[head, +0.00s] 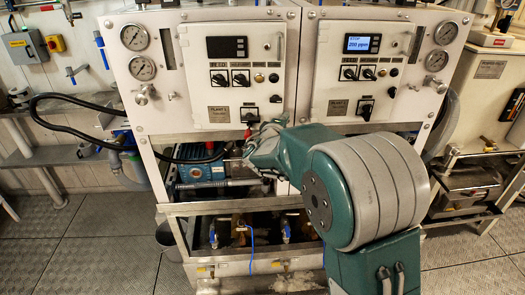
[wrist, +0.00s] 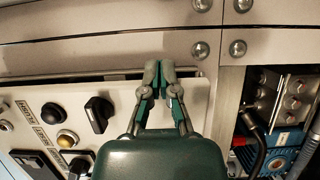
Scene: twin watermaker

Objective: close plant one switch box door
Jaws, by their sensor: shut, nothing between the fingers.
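The plant one switch box door (head: 237,112) is the light panel on the left of the cabinet front, with a dark display, several switches and a handle at its right edge. It looks flush or nearly so; I cannot tell whether it is fully closed. My gripper (head: 262,130) is just below the door's lower edge, near its right half. In the wrist view the door (wrist: 100,92) is at the left with its switches, and a dark line runs along its edge. My gripper (wrist: 163,78) is shut and empty, its tips over that edge; contact is unclear.
The plant two box door (head: 345,105) with a lit display is close on the right. Gauges (head: 134,37) flank the boxes. A blue pump (head: 200,172) and black hose (head: 75,100) are below and left. Bare floor (head: 90,245) shows at the left.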

